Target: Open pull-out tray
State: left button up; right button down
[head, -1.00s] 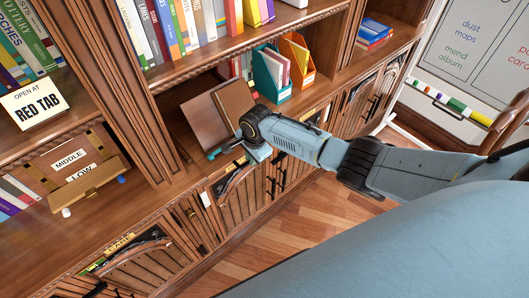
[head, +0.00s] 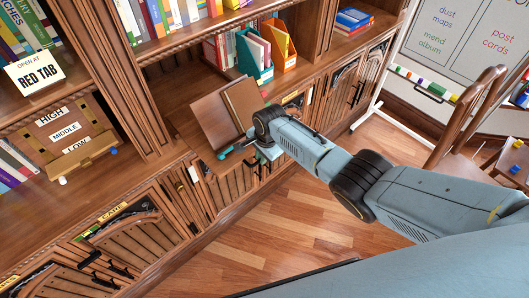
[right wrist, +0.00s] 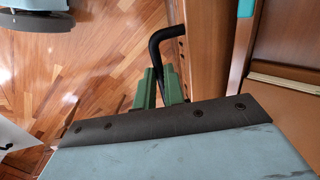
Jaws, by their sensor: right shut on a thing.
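The pull-out tray (head: 205,161) is a brown wooden board that juts out past the front edge of the bookcase's lower shelf. A tilted wooden stand with a brown book (head: 243,102) is on it, and a small teal object (head: 229,152) lies by the stand's foot. My right gripper (head: 262,153) is at the tray's front. In the right wrist view its green fingers (right wrist: 160,88) are shut on a black bar handle (right wrist: 163,42) fixed to the tray's wooden front (right wrist: 202,40). The grip is partly hidden by the gripper body. My left gripper is not in view.
Cabinet doors (head: 130,228) with black handles line the bookcase below. Teal (head: 254,58) and orange (head: 281,45) file holders stand behind. Open floor (head: 290,225) lies in front; a chair (head: 468,115) is at right.

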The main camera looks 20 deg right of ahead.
jog(key=shift+a, duration=0.1)
jog(key=c, duration=1.5)
grip_release()
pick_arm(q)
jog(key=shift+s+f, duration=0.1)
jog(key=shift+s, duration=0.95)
